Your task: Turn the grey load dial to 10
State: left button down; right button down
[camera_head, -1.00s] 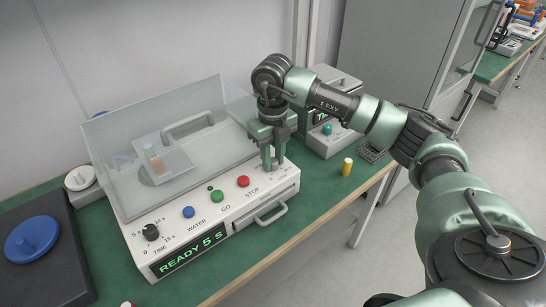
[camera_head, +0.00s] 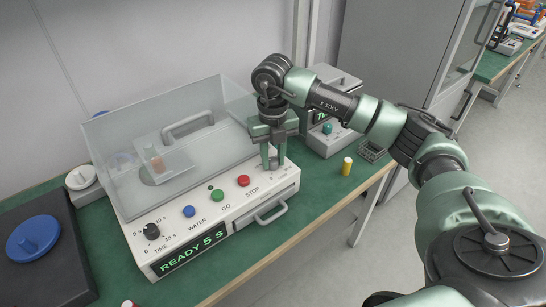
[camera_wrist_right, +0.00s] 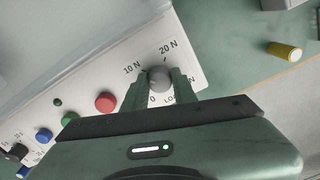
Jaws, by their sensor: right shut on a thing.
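The grey load dial (camera_wrist_right: 160,79) sits at the right end of the white machine's front panel (camera_head: 222,215). My right gripper (camera_head: 272,166) points down over that end and is shut on the dial, as the right wrist view (camera_wrist_right: 160,88) shows, with one finger on each side. Around the dial I read 0, 10 N and 20 N; another label is partly covered by a finger. I cannot clearly tell which mark the dial points to. In the head view the fingers hide most of the dial. My left gripper is not in view.
Red (camera_head: 243,181), green (camera_head: 217,196) and blue (camera_head: 188,211) buttons and a black time dial (camera_head: 151,231) line the panel. The display reads READY 5 s. A clear cover (camera_head: 180,140) stands behind. A yellow cylinder (camera_head: 347,166) is on the green table to the right.

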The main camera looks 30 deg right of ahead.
aim_at(273, 160)
jog(key=c, duration=1.1)
grip_release()
jog(key=shift+r, duration=0.15)
notch_tip(273, 160, up, 8)
jog(key=shift+f+b, duration=0.15)
jog(key=shift+b, duration=0.15)
jog(key=shift+f, duration=0.1)
